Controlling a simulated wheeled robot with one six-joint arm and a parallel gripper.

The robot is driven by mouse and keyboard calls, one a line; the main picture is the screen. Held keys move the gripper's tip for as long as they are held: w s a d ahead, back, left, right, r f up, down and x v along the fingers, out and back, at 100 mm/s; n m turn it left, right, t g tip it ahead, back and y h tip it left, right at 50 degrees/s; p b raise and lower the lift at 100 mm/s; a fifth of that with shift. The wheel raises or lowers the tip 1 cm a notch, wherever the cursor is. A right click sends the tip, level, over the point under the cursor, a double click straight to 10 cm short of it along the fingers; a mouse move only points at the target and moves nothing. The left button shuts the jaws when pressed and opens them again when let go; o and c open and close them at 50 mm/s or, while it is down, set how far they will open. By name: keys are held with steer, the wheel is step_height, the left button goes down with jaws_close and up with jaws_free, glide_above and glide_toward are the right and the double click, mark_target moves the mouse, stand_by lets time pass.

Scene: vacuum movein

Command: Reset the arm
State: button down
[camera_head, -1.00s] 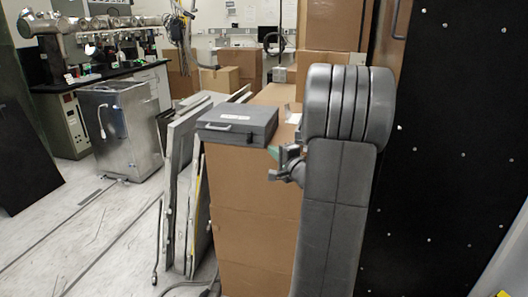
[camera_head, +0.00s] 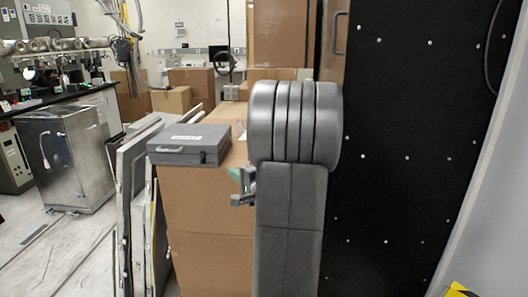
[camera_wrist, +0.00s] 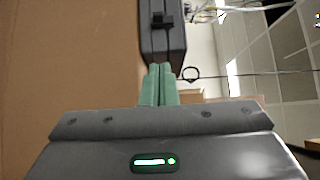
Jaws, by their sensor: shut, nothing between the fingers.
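My gripper (camera_wrist: 160,70) shows in the wrist view with its two green fingers together and nothing between them. In the head view my gripper (camera_head: 236,186) is mostly hidden behind my grey arm (camera_head: 290,200), beside the upper part of the cardboard box stack. A grey case (camera_head: 189,144) with a handle lies on top of the boxes, left of my arm. In the wrist view the case (camera_wrist: 160,25) is just beyond the fingertips, and I cannot tell whether they touch it.
The cardboard boxes (camera_head: 205,215) stand close to my arm. A black panel (camera_head: 400,160) stands at the right. Flat panels (camera_head: 135,190) lean left of the boxes. A metal cabinet (camera_head: 65,160) stands at the far left, with open floor (camera_head: 60,250) in front.

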steer(key=p+x, duration=0.3)
steer(key=x, duration=0.3)
steer(key=shift+w+a+r+p, duration=0.2)
steer(key=shift+w+p, duration=0.1)
steer(key=shift+w, duration=0.05)
steer(key=d, duration=0.1)
steer(key=s+d, duration=0.1)
steer(key=d, duration=0.1)
steer(key=s+d, duration=0.1)
steer(key=d, duration=0.1)
steer(key=shift+s+f+p, duration=0.15)
steer(key=shift+f+p, duration=0.05)
steer(key=shift+p, duration=0.2)
